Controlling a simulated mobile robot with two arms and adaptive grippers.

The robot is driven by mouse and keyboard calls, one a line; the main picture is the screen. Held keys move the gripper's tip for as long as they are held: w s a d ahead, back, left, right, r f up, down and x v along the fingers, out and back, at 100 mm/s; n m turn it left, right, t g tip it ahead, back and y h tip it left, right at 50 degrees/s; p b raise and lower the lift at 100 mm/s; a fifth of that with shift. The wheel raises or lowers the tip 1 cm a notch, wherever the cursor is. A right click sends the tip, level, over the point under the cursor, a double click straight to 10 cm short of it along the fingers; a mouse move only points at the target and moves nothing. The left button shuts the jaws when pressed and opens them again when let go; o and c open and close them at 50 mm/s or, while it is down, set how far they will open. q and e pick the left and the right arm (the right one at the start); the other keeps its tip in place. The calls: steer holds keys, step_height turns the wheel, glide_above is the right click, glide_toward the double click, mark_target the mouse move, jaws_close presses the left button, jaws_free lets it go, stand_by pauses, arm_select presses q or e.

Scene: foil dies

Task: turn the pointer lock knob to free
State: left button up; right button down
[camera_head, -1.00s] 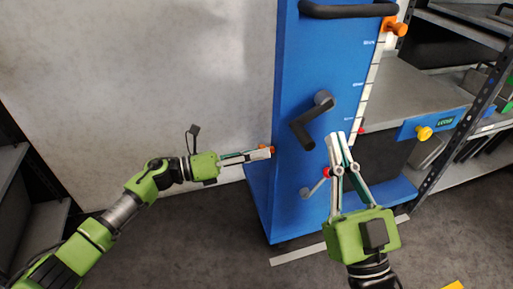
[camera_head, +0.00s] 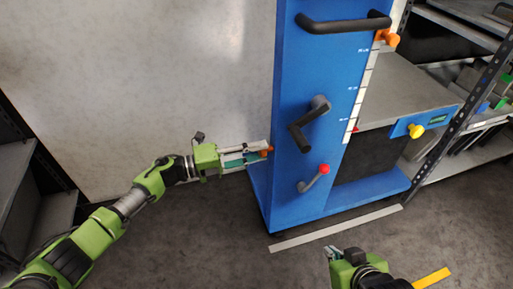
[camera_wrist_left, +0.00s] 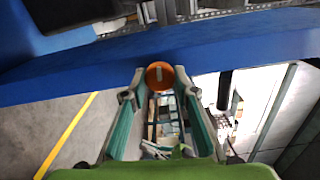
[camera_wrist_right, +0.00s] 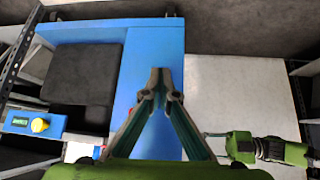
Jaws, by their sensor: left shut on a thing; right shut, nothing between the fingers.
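A small orange knob (camera_head: 266,151) sits on the left side of the blue column (camera_head: 292,90). My left gripper (camera_head: 262,152) reaches it from the left and is shut on it. In the left wrist view the round orange knob (camera_wrist_left: 160,76), with a pale bar across its face, is between the fingertips. My right gripper (camera_head: 334,252) is low in front of the column, shut and empty. In the right wrist view its fingertips (camera_wrist_right: 160,78) are together.
The column has a black handle (camera_head: 345,24), a black crank (camera_head: 305,124) and a small lever with a red knob (camera_head: 314,179). A yellow knob (camera_head: 416,131) is on a blue panel at right. Shelving stands at right. The floor before the column is open.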

arm_select(q)
steer(key=shift+n+p, duration=0.3)
steer(key=shift+n, duration=0.4)
arm_select(e)
steer(key=shift+s+d+f+g+h, duration=0.1)
steer(key=shift+s+d+f+g, duration=0.25)
steer(key=shift+s, duration=0.45)
steer(key=shift+s+d+f+g+h, duration=0.15)
steer(key=shift+s+f+g, duration=0.25)
steer(key=shift+s, duration=0.4)
steer(key=shift+s+d+f+g+h, duration=0.1)
steer(key=shift+s+d+f+g, duration=0.3)
steer(key=shift+s, duration=0.4)
steer(key=shift+a+r, duration=0.1)
arm_select(q)
steer(key=o, duration=1.1)
steer(key=shift+c, duration=0.2)
steer(key=shift+a, duration=0.1)
steer(key=v, duration=1.2)
